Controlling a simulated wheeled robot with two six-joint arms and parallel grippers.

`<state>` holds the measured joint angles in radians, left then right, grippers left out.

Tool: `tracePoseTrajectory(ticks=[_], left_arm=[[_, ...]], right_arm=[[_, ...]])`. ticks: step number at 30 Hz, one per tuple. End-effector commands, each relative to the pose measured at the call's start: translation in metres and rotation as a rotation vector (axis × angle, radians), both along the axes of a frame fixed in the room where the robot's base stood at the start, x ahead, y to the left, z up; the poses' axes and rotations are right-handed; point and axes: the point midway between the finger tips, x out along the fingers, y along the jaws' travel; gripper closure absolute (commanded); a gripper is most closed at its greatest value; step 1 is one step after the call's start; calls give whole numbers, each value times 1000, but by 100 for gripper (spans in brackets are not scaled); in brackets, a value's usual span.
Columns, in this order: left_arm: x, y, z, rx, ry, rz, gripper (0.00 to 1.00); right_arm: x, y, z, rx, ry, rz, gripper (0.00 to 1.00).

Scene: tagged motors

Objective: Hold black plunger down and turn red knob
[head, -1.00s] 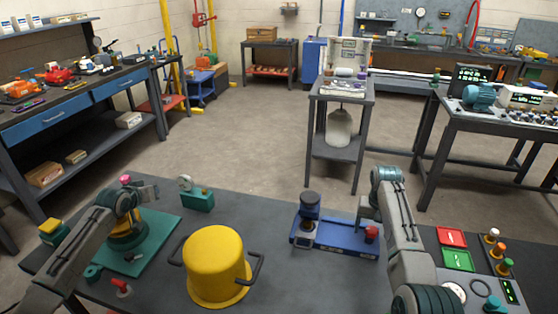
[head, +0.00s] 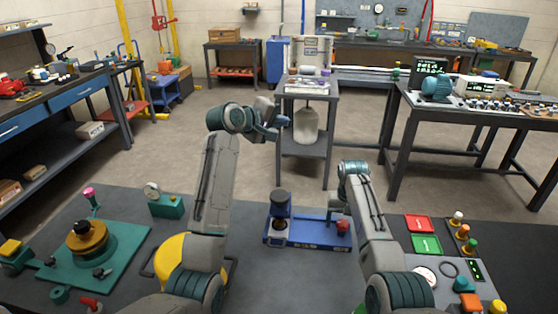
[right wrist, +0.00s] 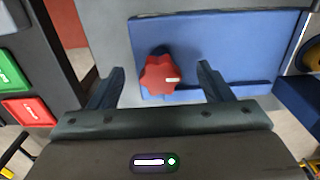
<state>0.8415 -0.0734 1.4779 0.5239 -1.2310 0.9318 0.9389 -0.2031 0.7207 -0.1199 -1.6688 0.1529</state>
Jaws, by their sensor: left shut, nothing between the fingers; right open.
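The black plunger (head: 280,204) stands upright toward the left end of a blue base (head: 310,232) on the dark table. The red knob (head: 343,227) is at the base's right end. My left gripper (head: 281,121) is shut and empty, raised in the air well above the plunger and apart from it. My right gripper (head: 338,205) is open, close by the red knob. In the right wrist view, the red knob (right wrist: 158,76) lies between the spread fingers with gaps on both sides. The plunger is out of the right wrist view.
My left forearm partly hides a yellow pot (head: 170,262). A green fixture (head: 125,247) with a yellow-black hub stands at left, a gauge on a green block (head: 166,206) behind. A panel with red (head: 419,223) and green (head: 426,244) plates lies right of my right arm.

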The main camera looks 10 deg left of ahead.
Motion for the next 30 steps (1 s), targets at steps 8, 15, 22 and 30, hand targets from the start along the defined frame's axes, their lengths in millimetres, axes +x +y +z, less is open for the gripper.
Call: tracePoseTrajectory(ticks=[8,15,22,30], left_arm=[[-36,-116,77,89,11,-143,100],[-43,-74,-5,655,53,-197,100],[-58,-24,-64,1032,153,-304,100],[-67,-4,-94,1165,205,-366,100]], right_arm=[[0,0,0,0,0,0,27],[0,0,0,0,0,0,27],[0,0,0,0,0,0,27],[0,0,0,0,0,0,27]])
